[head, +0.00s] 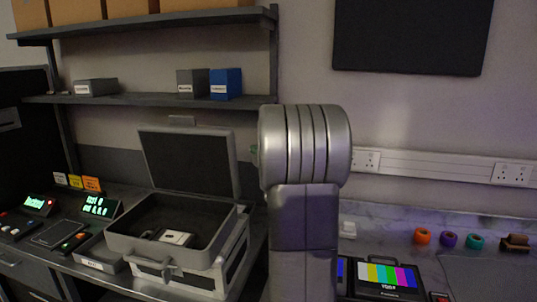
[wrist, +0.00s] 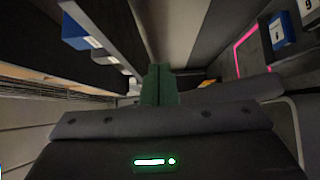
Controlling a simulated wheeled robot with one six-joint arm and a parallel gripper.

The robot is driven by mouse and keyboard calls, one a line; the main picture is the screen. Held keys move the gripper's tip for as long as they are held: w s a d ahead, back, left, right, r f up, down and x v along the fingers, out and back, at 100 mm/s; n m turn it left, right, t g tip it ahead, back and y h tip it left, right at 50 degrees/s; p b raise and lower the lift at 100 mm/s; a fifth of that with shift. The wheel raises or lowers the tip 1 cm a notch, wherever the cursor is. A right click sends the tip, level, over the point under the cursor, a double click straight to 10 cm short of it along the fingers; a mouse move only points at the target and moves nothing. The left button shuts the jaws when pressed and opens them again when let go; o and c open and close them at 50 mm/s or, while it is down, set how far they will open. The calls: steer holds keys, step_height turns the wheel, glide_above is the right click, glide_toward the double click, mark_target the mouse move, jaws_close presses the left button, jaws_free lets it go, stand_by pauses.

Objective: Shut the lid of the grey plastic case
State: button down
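The grey plastic case (head: 165,248) stands on the bench at left in the head view. Its lid (head: 188,162) is open and stands upright at the back, leaning slightly backward. A small pale device lies inside the case. I cannot make out the lid clearly in the wrist view.
A shelf (head: 150,98) with small boxes hangs above the lid. Lit control units (head: 100,208) stand left of the case. Right of my arm are a colour-bar monitor (head: 390,275) and several tape rolls (head: 449,240). My arm hides the bench middle.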

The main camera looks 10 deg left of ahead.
mark_target(236, 149)
steer(key=shift+w+a+b, duration=0.15)
steer(key=shift+a+b, duration=1.6)
steer(key=shift+a, duration=2)
steer(key=shift+d, duration=0.1)
steer(key=shift+d+p, duration=0.2)
steer(key=shift+p, duration=0.1)
steer(key=d+p, duration=0.3)
steer(key=d, duration=1)
steer(key=shift+s+d+p, duration=0.2)
steer(key=shift+s+p, duration=0.1)
steer(key=shift+p, duration=0.05)
